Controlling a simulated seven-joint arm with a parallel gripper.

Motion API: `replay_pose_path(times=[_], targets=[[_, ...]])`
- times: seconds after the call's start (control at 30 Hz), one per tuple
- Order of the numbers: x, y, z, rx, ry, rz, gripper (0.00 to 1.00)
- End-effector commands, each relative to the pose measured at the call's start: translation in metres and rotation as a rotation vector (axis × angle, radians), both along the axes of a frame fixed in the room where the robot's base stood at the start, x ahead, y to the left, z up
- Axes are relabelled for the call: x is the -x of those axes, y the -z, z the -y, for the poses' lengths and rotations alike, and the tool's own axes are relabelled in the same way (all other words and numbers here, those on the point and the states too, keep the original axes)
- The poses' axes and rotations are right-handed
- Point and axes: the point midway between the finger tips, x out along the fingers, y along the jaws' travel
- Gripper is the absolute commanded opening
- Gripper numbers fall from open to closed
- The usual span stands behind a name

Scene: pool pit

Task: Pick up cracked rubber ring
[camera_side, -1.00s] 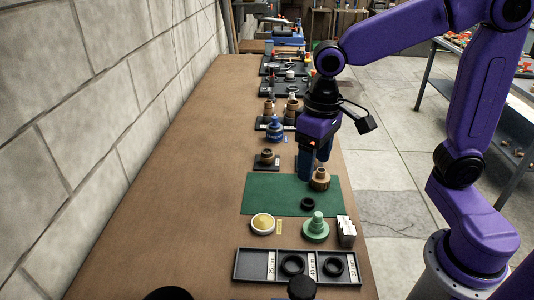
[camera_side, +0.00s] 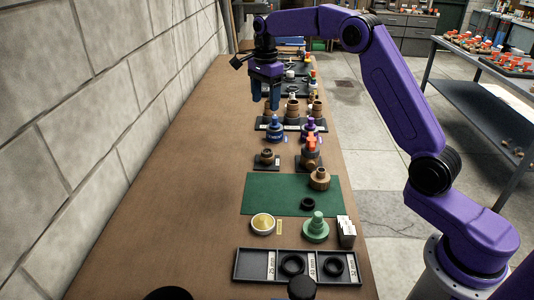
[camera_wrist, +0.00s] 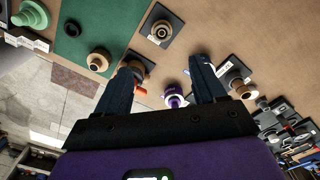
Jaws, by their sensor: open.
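A small black ring (camera_side: 307,204) lies on the green mat (camera_side: 260,199); it also shows in the wrist view (camera_wrist: 70,29). Two larger black rings, the left one (camera_side: 293,265) and the right one (camera_side: 333,265), lie in the labelled black tray (camera_side: 252,251) at the front. I cannot tell from here which ring is cracked. My gripper (camera_side: 265,105) is open and empty, raised over the table well behind the mat. Its two blue fingers (camera_wrist: 161,84) point down, apart from all the rings.
The table's left side is clear beside the block wall.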

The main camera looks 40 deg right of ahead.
Motion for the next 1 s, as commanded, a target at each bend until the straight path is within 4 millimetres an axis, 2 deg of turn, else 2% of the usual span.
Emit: replay_pose_path(times=[0.1,0.27,0.7,0.83,1.0], targets=[[-0.006,0.003,0.011,0.0,0.069,-0.002,0.7],[-0.007,0.016,0.014,0.0,0.088,-0.004,0.7],[-0.006,0.098,0.013,0.0,0.085,-0.005,0.7],[-0.006,0.115,0.013,0.0,0.085,-0.004,0.7],[-0.006,0.125,0.013,0.0,0.084,-0.001,0.7]])
